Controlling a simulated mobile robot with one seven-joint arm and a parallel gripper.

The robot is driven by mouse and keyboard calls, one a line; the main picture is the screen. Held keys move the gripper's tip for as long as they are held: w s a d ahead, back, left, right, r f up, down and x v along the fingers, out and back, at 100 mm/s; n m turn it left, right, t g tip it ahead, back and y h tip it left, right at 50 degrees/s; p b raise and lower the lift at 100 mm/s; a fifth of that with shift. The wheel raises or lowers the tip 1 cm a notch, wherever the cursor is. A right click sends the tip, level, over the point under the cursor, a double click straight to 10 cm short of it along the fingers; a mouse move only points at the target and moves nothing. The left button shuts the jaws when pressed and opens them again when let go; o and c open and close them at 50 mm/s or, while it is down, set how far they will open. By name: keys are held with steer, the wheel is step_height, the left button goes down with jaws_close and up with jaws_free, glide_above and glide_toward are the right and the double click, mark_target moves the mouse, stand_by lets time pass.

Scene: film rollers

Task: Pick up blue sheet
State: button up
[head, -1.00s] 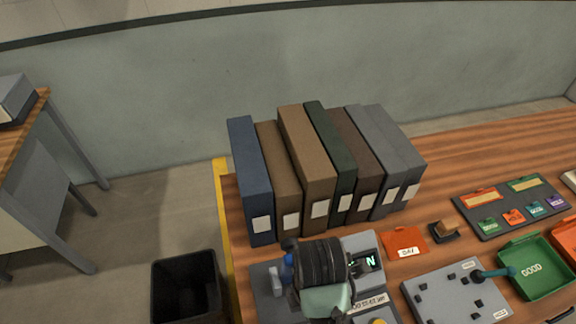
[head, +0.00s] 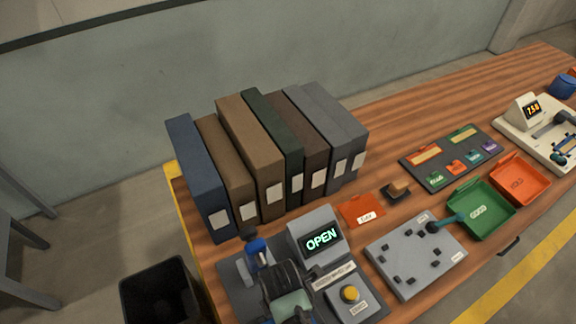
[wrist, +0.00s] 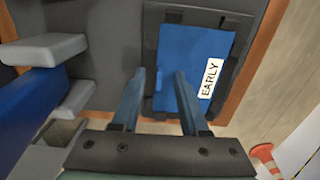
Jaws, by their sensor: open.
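The blue sheet (wrist: 185,60) lies in a dark frame in the wrist view, with a white label reading EARLY on its right side. My gripper (wrist: 160,75) is open, with nothing between its fingers. In the picture, the left finger ends just left of the sheet's left edge and the right finger overlaps the sheet. I cannot tell whether they touch it. In the head view my gripper (head: 283,283) is over the grey station at the table's front left and hides the sheet there.
A blue roller (head: 257,250) stands between grey posts beside my gripper. A display (head: 321,239) reading OPEN and a yellow button (head: 349,293) are to its right. Several binders (head: 250,150) stand behind. A grey board (head: 415,255) and green tray (head: 480,210) lie further right.

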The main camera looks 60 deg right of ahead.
steer(key=shift+f, duration=0.15)
jaws_close()
stand_by(1.4)
